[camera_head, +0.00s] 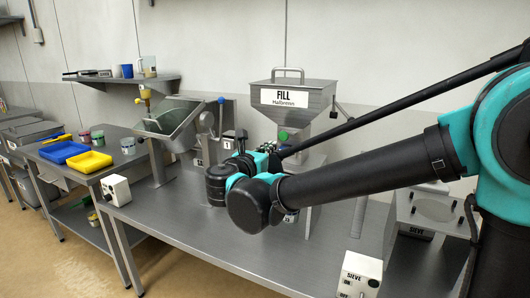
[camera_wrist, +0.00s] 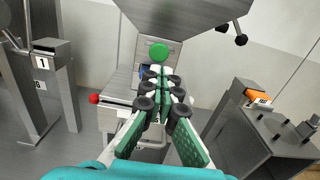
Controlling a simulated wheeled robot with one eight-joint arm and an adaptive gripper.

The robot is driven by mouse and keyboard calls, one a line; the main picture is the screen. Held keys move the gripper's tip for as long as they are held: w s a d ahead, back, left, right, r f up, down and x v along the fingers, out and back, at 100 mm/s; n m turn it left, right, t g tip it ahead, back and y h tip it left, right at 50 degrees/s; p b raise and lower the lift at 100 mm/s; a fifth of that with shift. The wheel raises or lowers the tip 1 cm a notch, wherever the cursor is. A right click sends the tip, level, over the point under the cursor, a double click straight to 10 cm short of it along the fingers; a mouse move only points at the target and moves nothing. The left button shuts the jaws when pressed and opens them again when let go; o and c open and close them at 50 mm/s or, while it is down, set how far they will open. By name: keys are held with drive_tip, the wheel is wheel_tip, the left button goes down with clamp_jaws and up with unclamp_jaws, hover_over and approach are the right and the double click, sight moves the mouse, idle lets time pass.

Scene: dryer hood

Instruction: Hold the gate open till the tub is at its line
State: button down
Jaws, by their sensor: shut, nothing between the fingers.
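The steel hopper marked FILL (camera_head: 297,103) stands on the bench behind my gripper (camera_head: 262,160). Its dark underside (camera_wrist: 185,12) fills the top of the wrist view. A round green knob (camera_head: 282,135) shows below the hopper; in the wrist view the green knob (camera_wrist: 159,53) is just beyond my fingertips (camera_wrist: 162,74). My fingers are shut and empty; I cannot tell whether they touch the knob. A small blue patch (camera_wrist: 149,73) behind the fingertips may be part of the tub, mostly hidden. The gate, the tub's line and the fill level cannot be made out.
A red ball knob (camera_wrist: 94,98) sticks out left of my fingers. A post marked 1 (camera_wrist: 43,64) stands further left. A white SIEVE switch box (camera_head: 360,276) is at the bench front right. Yellow (camera_head: 89,161) and blue trays (camera_head: 64,152) lie on the left bench. The front middle bench is clear.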

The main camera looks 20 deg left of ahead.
sight(284, 137)
drive_tip(key=w, duration=0.7)
drive_tip(key=shift+w+d, duration=0.25)
drive_tip(key=shift+w, duration=0.1)
drive_tip(key=shift+w+d, duration=0.15)
drive_tip(key=shift+w, duration=1.35)
idle(5.5)
